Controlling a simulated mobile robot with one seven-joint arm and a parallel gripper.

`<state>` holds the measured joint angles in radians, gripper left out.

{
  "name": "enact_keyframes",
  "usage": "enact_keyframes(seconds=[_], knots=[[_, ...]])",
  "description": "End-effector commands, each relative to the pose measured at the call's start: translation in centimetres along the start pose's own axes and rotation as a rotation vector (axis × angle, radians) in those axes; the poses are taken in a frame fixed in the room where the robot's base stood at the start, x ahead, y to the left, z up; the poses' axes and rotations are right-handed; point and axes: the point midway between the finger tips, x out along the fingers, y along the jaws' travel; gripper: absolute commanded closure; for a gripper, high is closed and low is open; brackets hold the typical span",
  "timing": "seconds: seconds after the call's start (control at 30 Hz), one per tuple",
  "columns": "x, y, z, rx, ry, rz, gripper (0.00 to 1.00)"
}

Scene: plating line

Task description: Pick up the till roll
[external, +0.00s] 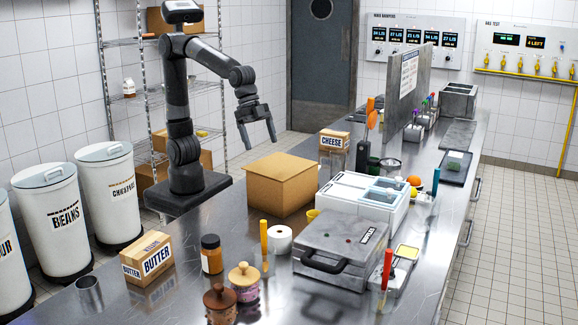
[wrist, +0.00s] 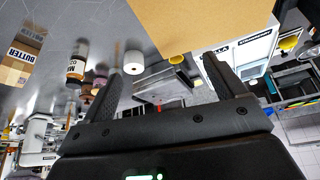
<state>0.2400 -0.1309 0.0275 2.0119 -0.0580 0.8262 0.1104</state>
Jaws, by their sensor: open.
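The till roll (external: 279,239) is a small white roll with a hole in its top. It stands upright on the steel counter, beside the cardboard box and the griddle-like appliance. It also shows in the wrist view (wrist: 133,63), left of the middle, near my left finger. My gripper (external: 259,143) is open and empty. It hangs in the air behind and above the cardboard box, well apart from the roll. In the wrist view my two fingers (wrist: 164,70) are spread wide with nothing held between them.
A cardboard box (external: 282,185) stands between my gripper and the roll. An orange-handled tool (external: 264,240) stands close left of the roll. A grey hinged appliance (external: 340,248) is on its right. A brown jar (external: 211,254), lidded pots (external: 244,284) and a butter box (external: 147,259) stand leftward.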

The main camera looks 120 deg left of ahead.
Motion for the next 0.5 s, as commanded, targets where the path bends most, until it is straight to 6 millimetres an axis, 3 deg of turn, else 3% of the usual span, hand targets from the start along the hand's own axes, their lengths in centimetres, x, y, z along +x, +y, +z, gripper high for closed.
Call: enact_keyframes(seconds=[0.2,0.5], knots=[[6.0,3.7,-6.3,0.092,-0.023,0.039,0.12],[14.4,9.5,-11.8,0.202,-0.043,0.079,0.12]])
